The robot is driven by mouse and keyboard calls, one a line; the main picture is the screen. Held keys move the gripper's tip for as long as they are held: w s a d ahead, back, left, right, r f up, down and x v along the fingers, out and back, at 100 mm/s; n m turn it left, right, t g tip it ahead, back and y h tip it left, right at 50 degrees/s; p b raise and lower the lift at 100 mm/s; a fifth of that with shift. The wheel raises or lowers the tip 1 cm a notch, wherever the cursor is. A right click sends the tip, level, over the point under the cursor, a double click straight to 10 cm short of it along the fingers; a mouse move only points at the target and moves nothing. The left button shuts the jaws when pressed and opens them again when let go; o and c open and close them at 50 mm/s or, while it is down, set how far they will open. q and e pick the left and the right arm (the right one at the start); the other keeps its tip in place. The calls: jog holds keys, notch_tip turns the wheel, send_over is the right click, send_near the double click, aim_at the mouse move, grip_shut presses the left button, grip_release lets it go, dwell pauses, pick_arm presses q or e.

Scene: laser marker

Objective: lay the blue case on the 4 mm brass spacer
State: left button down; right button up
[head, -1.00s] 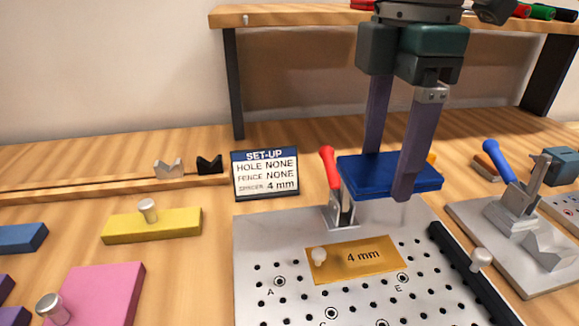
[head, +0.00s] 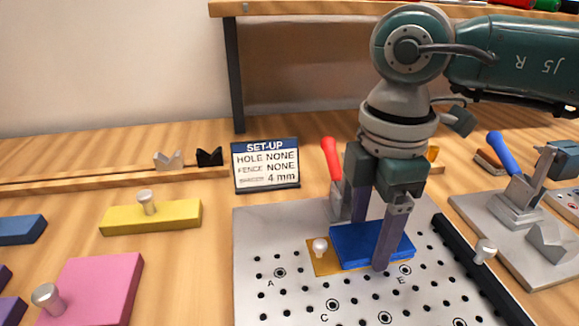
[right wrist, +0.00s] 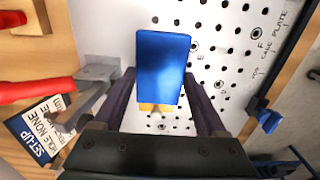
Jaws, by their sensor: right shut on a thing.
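The blue case (head: 365,243) is between the fingers of my right gripper (head: 368,245), which is shut on it. The case is flat and lies over most of the 4 mm brass spacer (head: 325,264). Only the spacer's left end with its silver knob (head: 320,246) and a thin edge show. I cannot tell whether the case touches the spacer or is just above it. In the right wrist view the blue case (right wrist: 162,65) sits between both fingers, with a bit of brass (right wrist: 155,107) below it. My left gripper is not in view.
The spacer is on a perforated grey plate (head: 265,225). A red-handled clamp (head: 332,165) stands behind it, and a black fence bar (head: 470,265) is at the right. The set-up sign (head: 265,165) is behind left. A yellow block (head: 150,217) and pink block (head: 100,285) lie left.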

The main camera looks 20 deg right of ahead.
aim_at(369, 238)
jog(key=shift+f, duration=0.15)
jog(key=o, duration=1.1)
notch_tip(369, 238, up, 12)
jog(key=shift+r+p, duration=0.2)
jog(key=shift+p, duration=0.25)
